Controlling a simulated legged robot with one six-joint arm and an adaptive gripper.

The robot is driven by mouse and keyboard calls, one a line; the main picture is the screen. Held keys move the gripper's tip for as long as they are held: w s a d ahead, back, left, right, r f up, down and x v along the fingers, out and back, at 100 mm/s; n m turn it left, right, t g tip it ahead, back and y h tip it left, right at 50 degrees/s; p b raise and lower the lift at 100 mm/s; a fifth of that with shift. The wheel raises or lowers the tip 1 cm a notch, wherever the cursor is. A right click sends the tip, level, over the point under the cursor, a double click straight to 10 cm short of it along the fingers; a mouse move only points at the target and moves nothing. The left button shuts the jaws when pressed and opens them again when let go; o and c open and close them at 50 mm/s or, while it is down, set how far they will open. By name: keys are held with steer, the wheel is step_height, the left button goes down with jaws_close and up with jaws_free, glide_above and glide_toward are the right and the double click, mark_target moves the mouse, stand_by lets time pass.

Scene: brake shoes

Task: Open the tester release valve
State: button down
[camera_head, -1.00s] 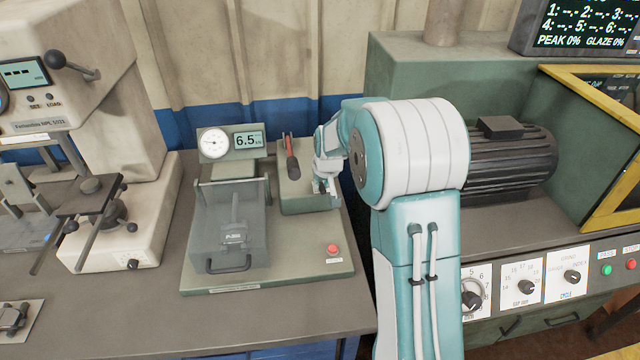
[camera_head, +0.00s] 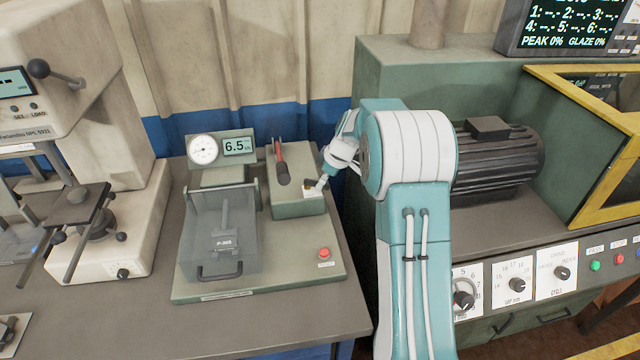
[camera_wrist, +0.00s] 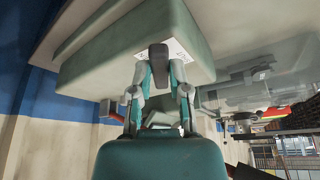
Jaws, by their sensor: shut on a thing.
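The tester (camera_head: 330,262) is a green bench unit with a round gauge (camera_head: 203,149), a display (camera_head: 238,146) reading about 6.5 and a clear cover (camera_head: 222,240). A green block (camera_head: 298,209) at its back right carries a red-handled pump lever (camera_head: 281,165). The release valve's small dark handle (camera_head: 309,183) sits by a white label on the block. In the wrist view, the dark handle (camera_wrist: 158,54) is between my fingertips. My gripper (camera_head: 319,185) comes in tilted from the right and is shut on this handle; it also shows in the wrist view (camera_wrist: 159,78).
A red button (camera_head: 324,253) is on the tester's front right. A cream testing machine (camera_head: 130,215) stands to the left. A dark ribbed motor (camera_head: 500,165) and a control panel (camera_head: 530,280) are to the right. The bench front (camera_head: 260,325) is clear.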

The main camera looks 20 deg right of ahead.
steer(key=shift+w+d+f+n+g+y, duration=0.15)
steer(key=shift+w+n+g, duration=0.25)
steer(key=shift+n, duration=0.65)
steer(key=shift+w+d+r+n+g+y, duration=0.1)
steer(key=shift+w+d+n+g+y, duration=0.25)
steer(key=shift+n, duration=0.65)
steer(key=shift+w+d+f+n+g, duration=0.1)
steer(key=shift+w+n+g, duration=0.35)
steer(key=shift+n, duration=0.6)
steer(key=c, duration=0.6)
jaws_free()
steer(key=shift+d, duration=0.1)
steer(key=v, duration=1.2)
